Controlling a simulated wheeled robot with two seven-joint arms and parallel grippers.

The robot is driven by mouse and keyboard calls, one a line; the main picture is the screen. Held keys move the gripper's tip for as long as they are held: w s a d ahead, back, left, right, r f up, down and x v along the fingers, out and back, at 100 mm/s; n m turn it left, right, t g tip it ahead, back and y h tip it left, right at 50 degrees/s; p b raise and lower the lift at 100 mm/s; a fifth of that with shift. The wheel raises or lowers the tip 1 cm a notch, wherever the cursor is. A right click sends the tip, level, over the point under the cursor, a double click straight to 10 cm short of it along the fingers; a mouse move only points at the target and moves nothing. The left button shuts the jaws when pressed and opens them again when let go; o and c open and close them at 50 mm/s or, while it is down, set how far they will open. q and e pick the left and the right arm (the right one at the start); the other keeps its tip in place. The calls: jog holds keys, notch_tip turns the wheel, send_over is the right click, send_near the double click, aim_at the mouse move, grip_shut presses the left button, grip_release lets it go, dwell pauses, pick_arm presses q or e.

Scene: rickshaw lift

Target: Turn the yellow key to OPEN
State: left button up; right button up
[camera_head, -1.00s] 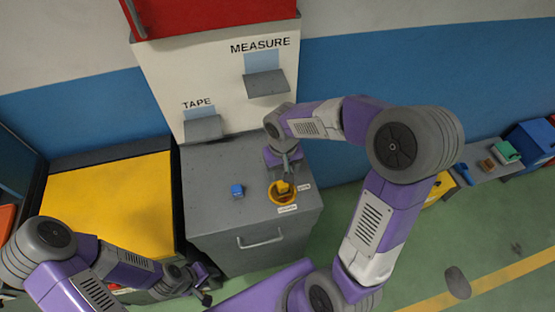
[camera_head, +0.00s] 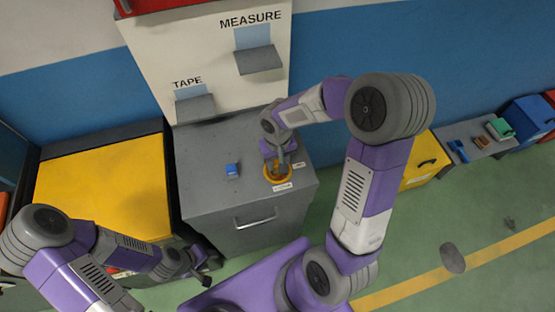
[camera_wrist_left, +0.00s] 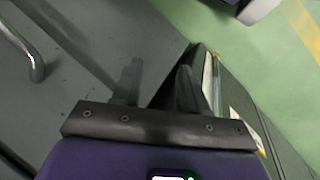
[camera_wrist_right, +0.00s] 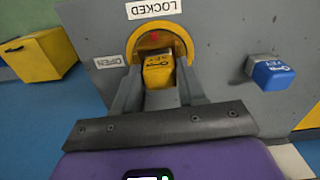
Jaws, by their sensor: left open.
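The yellow key (camera_wrist_right: 158,72) stands in a round yellow key dial (camera_wrist_right: 136,43) on the grey cabinet top. A red mark shows on the dial beside the key. The LOCKED label (camera_wrist_right: 154,8) lies beyond the dial and the OPEN label (camera_wrist_right: 109,61) to its left in the right wrist view. My right gripper (camera_wrist_right: 159,78) has one finger on each side of the key; whether they press on it I cannot tell. In the head view this gripper (camera_head: 278,164) covers much of the dial. My left gripper (camera_wrist_left: 158,80) is open and empty, low beside the cabinet.
A blue key (camera_wrist_right: 272,73) stands on the same cabinet top (camera_head: 205,192), apart from the dial. A handle (camera_head: 255,219) juts from the cabinet front. The TAPE shelf (camera_head: 195,108) and MEASURE shelf (camera_head: 259,60) are on the panel behind. A yellow-topped unit (camera_head: 100,190) stands left.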

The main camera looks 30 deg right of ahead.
jog(key=c, duration=0.4)
jog(key=shift+r+n+p, duration=0.15)
jog(key=shift+n+p, duration=0.35)
jog(key=shift+n, duration=1.4)
jog(key=shift+n+p, duration=0.6)
jog(key=shift+n, duration=1.1)
